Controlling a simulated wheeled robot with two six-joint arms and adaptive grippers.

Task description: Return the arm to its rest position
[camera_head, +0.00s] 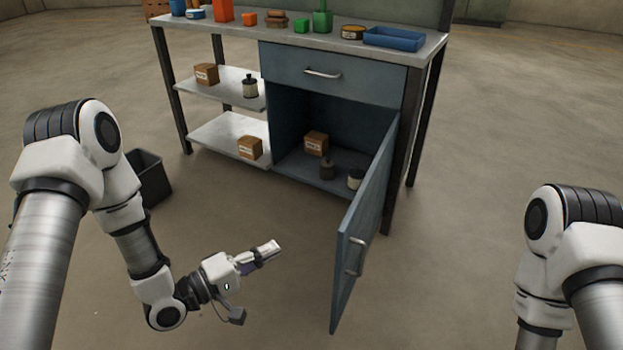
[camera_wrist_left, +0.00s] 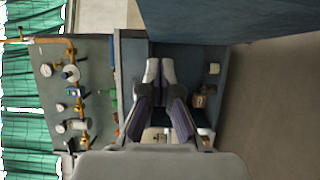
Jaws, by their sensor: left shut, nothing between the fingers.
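My left arm comes in from the left in the head view. Its gripper (camera_head: 268,251) is shut and empty, held out in front of the workbench over the floor, left of the open cabinet door (camera_head: 362,225). In the left wrist view the two fingers of the left gripper (camera_wrist_left: 160,72) lie together, with the cabinet behind them. My right arm shows at the right edge of the head view, but its gripper is out of the picture.
The workbench (camera_head: 395,50) has an open cabinet with a box (camera_head: 316,142) and small containers inside. Its door swings out toward me. Shelves (camera_head: 215,85) on the left hold boxes. A dark bin (camera_head: 150,178) stands behind my left arm. Floor right of the door is clear.

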